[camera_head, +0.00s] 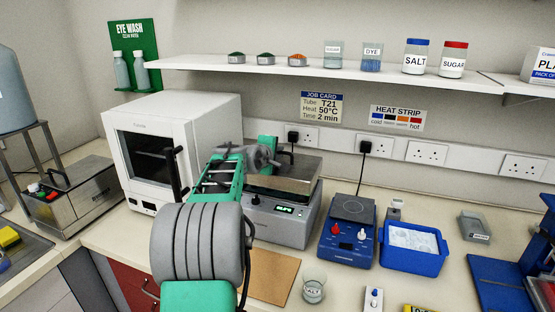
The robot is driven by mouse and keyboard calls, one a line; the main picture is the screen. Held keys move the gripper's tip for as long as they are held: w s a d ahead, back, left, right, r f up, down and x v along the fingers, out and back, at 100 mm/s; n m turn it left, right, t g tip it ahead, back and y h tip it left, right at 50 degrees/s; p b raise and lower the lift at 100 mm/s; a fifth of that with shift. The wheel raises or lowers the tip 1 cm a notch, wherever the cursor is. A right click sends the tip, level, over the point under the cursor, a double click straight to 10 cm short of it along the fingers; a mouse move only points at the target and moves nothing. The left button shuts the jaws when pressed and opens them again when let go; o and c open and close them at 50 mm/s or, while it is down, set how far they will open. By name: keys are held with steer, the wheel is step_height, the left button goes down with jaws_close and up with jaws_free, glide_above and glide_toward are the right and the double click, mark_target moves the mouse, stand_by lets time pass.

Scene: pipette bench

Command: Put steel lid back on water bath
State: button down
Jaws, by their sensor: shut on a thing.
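The water bath (262,220) is a grey box with a green-lit display, in the middle of the bench. The steel lid (298,172) is a flat brushed-metal plate over the top of the bath. A dark gap shows under its front left edge, and I cannot tell if it touches the rim. My gripper (268,160) is above the left part of the lid, shut on it. The fingertips and the lid's handle are largely hidden by the gripper and arm.
A white oven (180,120) stands close to the left of my arm. A blue hotplate (347,238) and blue tub (412,265) stand to the right. A shelf (300,68) with jars runs above. A brown board (272,276) and beaker (314,288) are in front.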

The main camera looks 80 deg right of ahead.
steer(key=shift+w+d+f, duration=0.1)
steer(key=shift+d+f, duration=0.1)
steer(key=shift+d, duration=0.05)
steer(key=shift+f, duration=1.75)
steer(key=c, duration=1.9)
jaws_free()
steer(key=shift+f, duration=0.15)
steer(key=shift+c, duration=0.2)
steer(key=o, duration=0.4)
steer(key=shift+o, duration=0.2)
